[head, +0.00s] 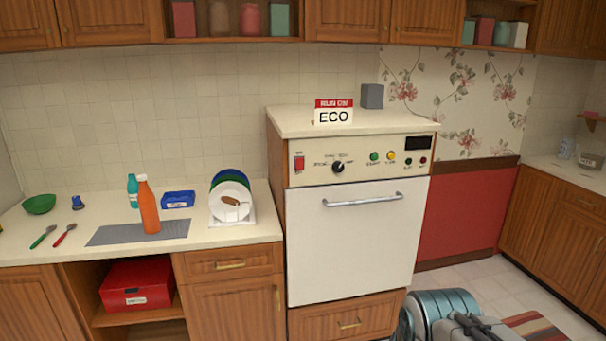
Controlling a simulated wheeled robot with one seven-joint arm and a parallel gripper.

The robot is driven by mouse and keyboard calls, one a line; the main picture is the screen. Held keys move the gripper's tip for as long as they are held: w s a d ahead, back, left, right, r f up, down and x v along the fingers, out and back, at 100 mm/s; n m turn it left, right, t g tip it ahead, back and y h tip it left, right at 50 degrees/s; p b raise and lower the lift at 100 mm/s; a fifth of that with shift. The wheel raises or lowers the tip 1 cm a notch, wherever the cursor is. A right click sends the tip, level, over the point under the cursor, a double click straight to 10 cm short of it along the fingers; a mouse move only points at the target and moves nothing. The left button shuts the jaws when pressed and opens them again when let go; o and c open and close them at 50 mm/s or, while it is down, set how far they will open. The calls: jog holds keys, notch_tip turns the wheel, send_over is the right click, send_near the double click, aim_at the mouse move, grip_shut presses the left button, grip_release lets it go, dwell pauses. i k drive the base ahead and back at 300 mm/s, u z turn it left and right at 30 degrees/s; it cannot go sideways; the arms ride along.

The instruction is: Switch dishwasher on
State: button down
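The dishwasher (350,245) stands in the middle of the head view, with a closed white door and a bar handle (362,200). Its cream control panel (357,178) runs above the door. A red switch (299,162) sits at the panel's left end, its position too small to tell. A black knob (338,167) is right of it. Green (374,157) and yellow (391,157) round buttons or lamps follow, then two small dark ones under a dark display (418,143). An "ECO" card (334,114) stands on top. My gripper is not visible; part of my arm shows at the bottom right.
Left counter: orange bottle (148,208) and teal bottle (133,190) by a grey mat (105,237), dish rack with plates (232,222), blue tray (178,199), green bowl (39,204). Floor to the right looks open, with a striped rug (530,324).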

aim_at(299, 162)
jog(key=k, duration=0.6)
jog(key=u, duration=0.45)
jog(key=i, duration=0.75)
jog(key=u, duration=0.45)
jog(key=i, duration=1)
jog(key=z, duration=0.7)
jog(key=i, duration=0.45)
jog(key=z, duration=0.4)
